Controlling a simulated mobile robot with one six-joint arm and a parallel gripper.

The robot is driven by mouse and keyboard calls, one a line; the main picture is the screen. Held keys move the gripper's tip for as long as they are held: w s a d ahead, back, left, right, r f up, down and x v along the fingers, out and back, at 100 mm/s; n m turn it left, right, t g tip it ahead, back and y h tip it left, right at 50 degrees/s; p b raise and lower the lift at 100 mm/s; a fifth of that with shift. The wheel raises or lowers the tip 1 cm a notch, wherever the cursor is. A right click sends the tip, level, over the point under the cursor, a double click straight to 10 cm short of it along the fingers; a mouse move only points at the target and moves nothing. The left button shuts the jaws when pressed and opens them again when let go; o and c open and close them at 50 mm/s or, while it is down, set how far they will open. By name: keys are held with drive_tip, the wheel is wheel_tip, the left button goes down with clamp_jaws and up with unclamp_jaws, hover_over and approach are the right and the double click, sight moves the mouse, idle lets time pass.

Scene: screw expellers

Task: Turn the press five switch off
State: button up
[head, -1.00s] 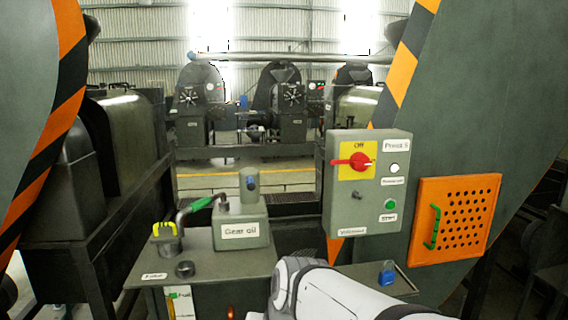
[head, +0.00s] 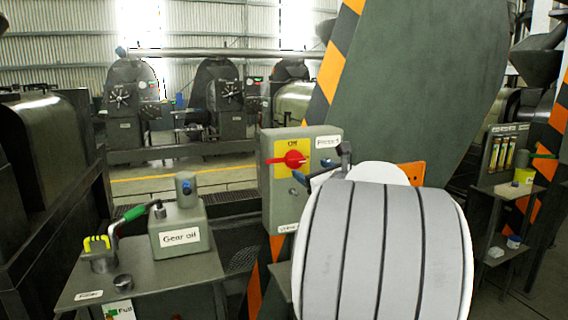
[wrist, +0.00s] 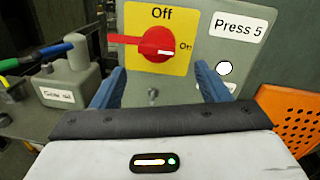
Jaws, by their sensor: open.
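The press five switch is a red rotary knob (head: 293,159) on a yellow plate (head: 280,172), set on a grey-green control box (head: 293,205). In the wrist view the knob (wrist: 155,44) has its handle pointing left and its white mark on the right, towards "On". "Off" is printed above it, and a "Press 5" label (wrist: 238,25) is to the right. My gripper (wrist: 159,70) is open and empty, its blue fingers spread below and on either side of the knob, apart from it. In the head view my arm hides the box's lower right.
A gear oil box (head: 180,235) and a green-handled crank (head: 133,213) stand on a bench at left. A perforated orange panel (wrist: 290,115) is right of the control box. A dark toggle (wrist: 153,95) sits below the knob.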

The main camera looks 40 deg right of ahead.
sight(299, 163)
drive_tip(key=w, duration=0.2)
drive_tip(key=w+p, duration=0.1)
drive_tip(key=w, duration=0.2)
drive_tip(key=w+d, duration=0.1)
drive_tip(key=w, duration=0.1)
drive_tip(key=shift+w, duration=0.15)
drive_tip(key=shift+c, duration=0.2)
drive_tip(key=c, duration=0.9)
